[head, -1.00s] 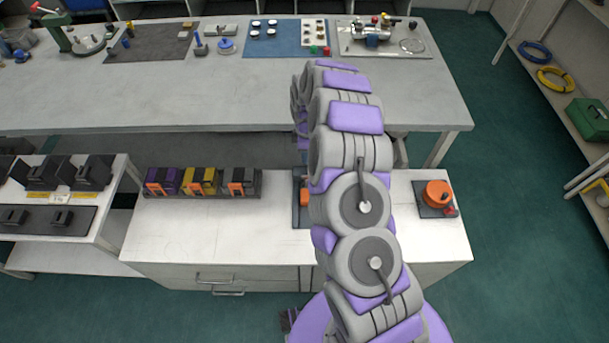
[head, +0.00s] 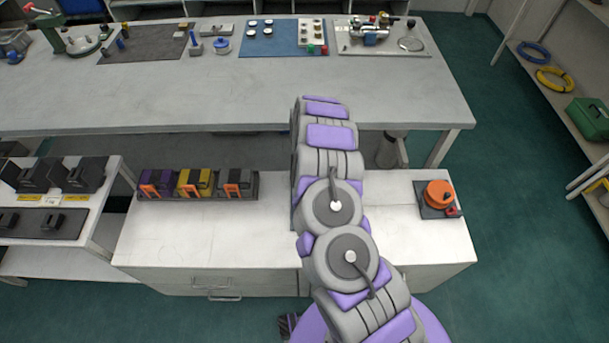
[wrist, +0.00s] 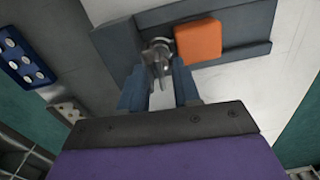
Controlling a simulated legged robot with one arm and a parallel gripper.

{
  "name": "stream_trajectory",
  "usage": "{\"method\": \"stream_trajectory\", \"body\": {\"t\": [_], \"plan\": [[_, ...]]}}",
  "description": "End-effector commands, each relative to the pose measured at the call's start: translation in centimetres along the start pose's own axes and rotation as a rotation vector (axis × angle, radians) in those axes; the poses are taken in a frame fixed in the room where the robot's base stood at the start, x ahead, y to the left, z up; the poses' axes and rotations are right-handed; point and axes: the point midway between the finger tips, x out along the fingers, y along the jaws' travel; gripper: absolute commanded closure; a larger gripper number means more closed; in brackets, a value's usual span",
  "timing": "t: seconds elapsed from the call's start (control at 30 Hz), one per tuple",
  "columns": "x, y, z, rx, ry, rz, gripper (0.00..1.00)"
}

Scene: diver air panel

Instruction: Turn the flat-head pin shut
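A small silver metal piece, which looks like the flat-head pin (wrist: 160,47), shows in the wrist view beside an orange block (wrist: 198,40) on a dark grey mount (wrist: 246,27). My gripper (wrist: 161,68) points at it. Its two blue fingers stand apart, with pale surface showing between them. The metal piece is at the fingertips, roughly in line with the gap. Whether either finger touches it I cannot tell. In the head view my arm hides the gripper, the pin and nearly all of the mount.
On the low white cabinet (head: 180,240), a rack (head: 219,193) of dark, purple and yellow blocks with orange levers stands left of my arm. An orange round knob (head: 438,194) on a dark plate sits to the right. A long grey bench (head: 200,95) stands behind.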

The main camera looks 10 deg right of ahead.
Motion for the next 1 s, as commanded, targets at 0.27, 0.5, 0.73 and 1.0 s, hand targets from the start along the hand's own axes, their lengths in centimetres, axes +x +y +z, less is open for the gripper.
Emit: {"method": "stream_trajectory", "body": {"t": [0.27, 0.5, 0.73, 1.0], "plan": [[-0.02, 0.01, 0.0, 0.001, 0.0, 0.0, 0.81], [-0.02, 0.01, 0.01, 0.001, 0.0, 0.0, 1.0], [-0.02, 0.05, 0.01, 0.001, 0.0, 0.001, 1.0], [-0.12, 0.06, 0.08, 0.037, 0.0, 0.0, 1.0]]}}
